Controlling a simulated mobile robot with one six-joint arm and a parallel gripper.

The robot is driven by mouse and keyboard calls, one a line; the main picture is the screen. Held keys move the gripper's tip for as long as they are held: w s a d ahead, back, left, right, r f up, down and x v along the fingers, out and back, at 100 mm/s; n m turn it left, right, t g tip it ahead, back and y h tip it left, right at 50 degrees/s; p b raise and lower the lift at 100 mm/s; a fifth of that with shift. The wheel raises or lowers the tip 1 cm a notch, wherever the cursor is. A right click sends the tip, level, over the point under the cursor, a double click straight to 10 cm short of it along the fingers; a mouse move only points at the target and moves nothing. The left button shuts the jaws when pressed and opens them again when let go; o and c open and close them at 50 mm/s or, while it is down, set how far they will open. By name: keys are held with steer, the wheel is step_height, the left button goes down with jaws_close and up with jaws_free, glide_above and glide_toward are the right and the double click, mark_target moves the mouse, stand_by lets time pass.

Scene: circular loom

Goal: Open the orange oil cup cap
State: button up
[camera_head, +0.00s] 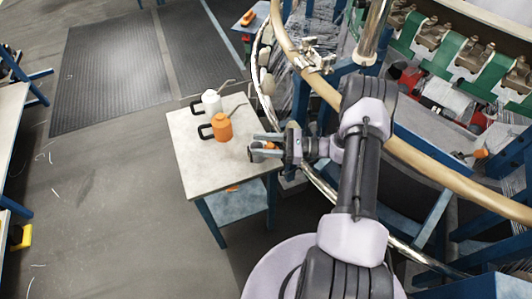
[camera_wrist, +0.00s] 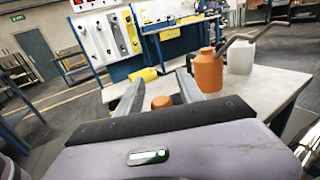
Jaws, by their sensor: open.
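The orange cap (camera_wrist: 161,102) shows as a small rounded piece between the two fingers in the wrist view. It also shows in the head view (camera_head: 269,146), partly hidden by the fingers. A small grey body (camera_head: 257,151), perhaps the oil cup, shows beside it at the table's right edge. My gripper (camera_head: 253,146) is open, with one finger on each side of the cap. In the wrist view, my gripper (camera_wrist: 160,76) shows gaps between the cap and both fingers. I cannot tell the exact height of the fingers against the cap.
An orange oil can (camera_head: 221,127) and a white oil can (camera_head: 211,102) stand on the pale table (camera_head: 200,170), left of my gripper. The loom's curved rail (camera_head: 440,175) runs close to my arm. Open floor (camera_head: 100,210) lies left of the table.

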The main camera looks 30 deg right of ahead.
steer(key=s+a+r+p, duration=0.1)
steer(key=s+r+p, duration=0.1)
steer(key=s, duration=0.6)
steer(key=s+a+r+p, duration=0.2)
steer(key=s+p, duration=0.2)
steer(key=s, duration=0.3)
steer(key=shift+s+r, duration=0.25)
steer(key=shift+s, duration=0.1)
steer(key=shift+c, duration=0.3)
